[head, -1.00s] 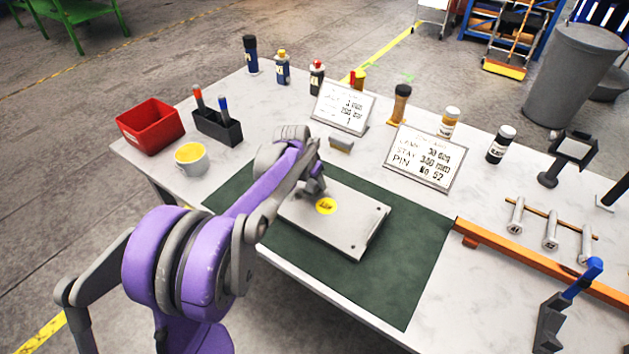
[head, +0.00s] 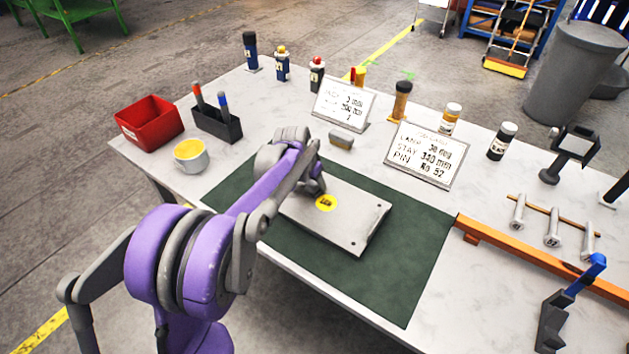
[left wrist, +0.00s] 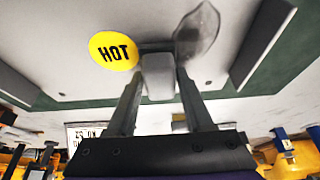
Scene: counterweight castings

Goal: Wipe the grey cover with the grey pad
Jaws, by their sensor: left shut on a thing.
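The grey cover (head: 345,223) lies flat on a dark green mat (head: 400,268), with a round yellow label on it. In the left wrist view the cover (left wrist: 75,20) fills the upper part, and its label reads HOT. My left gripper (head: 319,186) is low over the cover's far left part, beside the label. It is shut on the grey pad (left wrist: 158,78), seen between the fingers in the left wrist view; I cannot tell whether the pad touches the cover. A glossy grey smear (left wrist: 197,32) shows on the cover next to the pad. My right gripper is not in view.
A small grey and tan block (head: 341,139) lies behind the cover. Two sign boards (head: 424,157) and several bottles stand further back. A cup (head: 191,155), black holder (head: 218,126) and red bin (head: 150,124) are left. An orange rail (head: 520,256) is right.

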